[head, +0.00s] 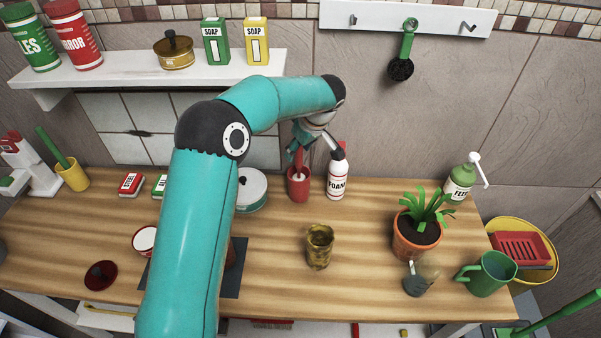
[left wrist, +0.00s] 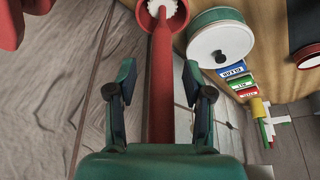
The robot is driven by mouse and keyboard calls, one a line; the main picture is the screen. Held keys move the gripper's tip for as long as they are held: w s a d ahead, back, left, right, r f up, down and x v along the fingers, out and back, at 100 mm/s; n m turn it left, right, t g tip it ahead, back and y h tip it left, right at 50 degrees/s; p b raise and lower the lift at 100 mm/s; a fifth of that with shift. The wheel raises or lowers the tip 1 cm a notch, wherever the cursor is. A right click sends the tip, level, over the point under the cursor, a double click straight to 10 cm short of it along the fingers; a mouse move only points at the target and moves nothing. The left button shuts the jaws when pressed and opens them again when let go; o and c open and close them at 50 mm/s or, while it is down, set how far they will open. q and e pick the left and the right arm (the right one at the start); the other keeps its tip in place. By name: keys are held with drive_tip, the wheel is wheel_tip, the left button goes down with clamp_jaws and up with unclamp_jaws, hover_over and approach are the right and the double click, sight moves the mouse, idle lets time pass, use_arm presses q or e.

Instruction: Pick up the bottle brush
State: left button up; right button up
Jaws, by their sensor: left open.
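The bottle brush has a red handle (head: 300,163) and stands upright in a red cup (head: 298,186) at the back of the counter. In the left wrist view its red handle (left wrist: 161,90) runs lengthwise between my fingers, and its white bristles (left wrist: 160,8) show in the cup's mouth. My left gripper (head: 310,146) is over the cup, near the handle. In the left wrist view the gripper (left wrist: 158,82) is open, with a finger on each side of the handle and visible gaps. My right gripper is not in view.
A white foam bottle (head: 337,176) stands close right of the cup, and a white pot with a green rim (head: 250,190) close left. A brown jar (head: 319,247) stands in front. A potted plant (head: 417,232) is farther right. A shelf (head: 150,80) hangs on the wall.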

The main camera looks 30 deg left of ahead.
use_arm(q)
drive_tip(key=c, duration=1)
clamp_jaws()
drive_tip(key=shift+r, duration=0.1)
